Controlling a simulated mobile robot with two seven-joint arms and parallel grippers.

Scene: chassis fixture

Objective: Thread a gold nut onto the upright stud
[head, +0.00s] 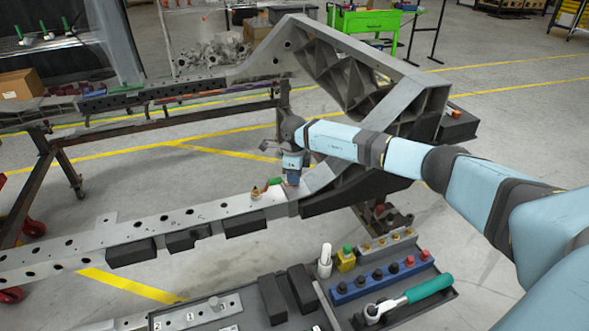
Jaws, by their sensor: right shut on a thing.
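My right gripper (292,180) reaches down over the near beam of the chassis, close to the corner where the beam meets the raised frame. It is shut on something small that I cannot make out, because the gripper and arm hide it. A gold piece (256,192) stands on the beam just left of the gripper. It is too small to tell whether it is the stud or a nut. A small green part (276,181) shows between them. Several gold nuts (381,242) stand in a grey holder on the tray. My left gripper is not in view.
The dark tray (440,298) in front holds a green-handled ratchet (428,289), a blue socket rack (350,290), a white bottle (325,262) and black blocks. The chassis beam (150,228) runs left. The raised frame (425,85) stands behind my right arm. A green cart (365,22) is far back.

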